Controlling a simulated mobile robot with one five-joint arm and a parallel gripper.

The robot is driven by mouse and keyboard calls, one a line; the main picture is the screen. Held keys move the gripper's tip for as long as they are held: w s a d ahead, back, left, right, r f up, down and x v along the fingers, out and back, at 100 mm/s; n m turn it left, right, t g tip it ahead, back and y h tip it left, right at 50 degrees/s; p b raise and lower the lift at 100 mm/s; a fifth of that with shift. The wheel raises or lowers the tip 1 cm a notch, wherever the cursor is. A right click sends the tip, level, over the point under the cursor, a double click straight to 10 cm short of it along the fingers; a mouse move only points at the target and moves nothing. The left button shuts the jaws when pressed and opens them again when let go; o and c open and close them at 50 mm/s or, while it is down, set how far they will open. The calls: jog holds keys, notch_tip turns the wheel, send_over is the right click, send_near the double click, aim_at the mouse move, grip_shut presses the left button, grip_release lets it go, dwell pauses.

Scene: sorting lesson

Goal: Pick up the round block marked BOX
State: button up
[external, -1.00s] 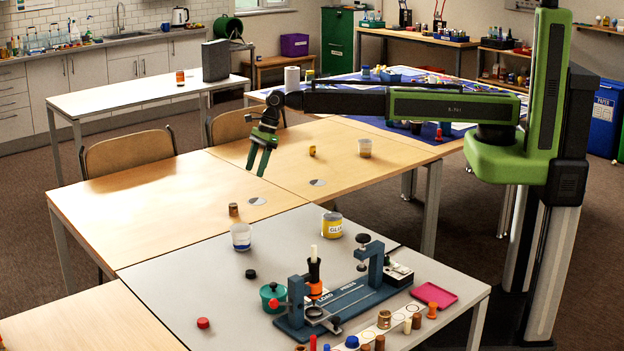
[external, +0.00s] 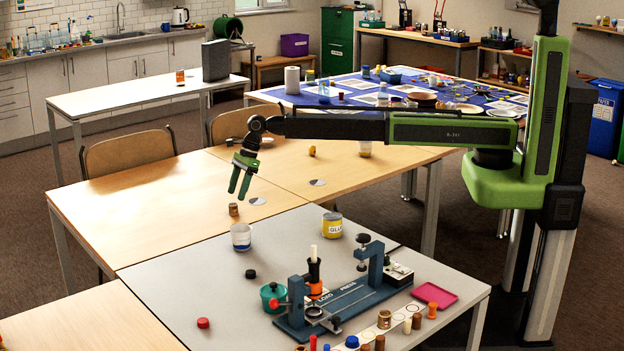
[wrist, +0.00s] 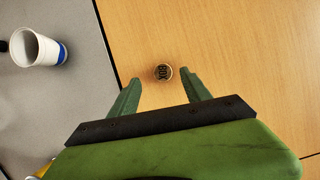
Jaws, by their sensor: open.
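The round block marked BOX (wrist: 163,72) stands on the wooden table, its lettered top facing the wrist camera. In the external view it is a small brown cylinder (external: 233,209) near the edge of the grey table. My gripper (external: 239,195) is open and points down, just above and slightly right of the block in that picture. In the wrist view my gripper (wrist: 160,88) has its two green fingers apart, with the block showing between and just beyond their tips. Nothing is between the fingers' grip surfaces.
A white and blue cup (external: 241,237) stands close by on the grey table; it also shows in the wrist view (wrist: 38,48). A yellow glue pot (external: 332,225) and a blue press (external: 335,300) are farther right.

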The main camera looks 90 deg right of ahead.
aim_at(233, 204)
jog(key=shift+w+a+f, duration=0.1)
jog(key=shift+w+f, duration=0.05)
jog(key=shift+f, duration=0.2)
jog(key=b+x, duration=0.5)
jog(key=shift+d+f, duration=0.3)
jog(key=shift+r, duration=0.25)
jog(key=shift+c, duration=0.5)
grip_shut()
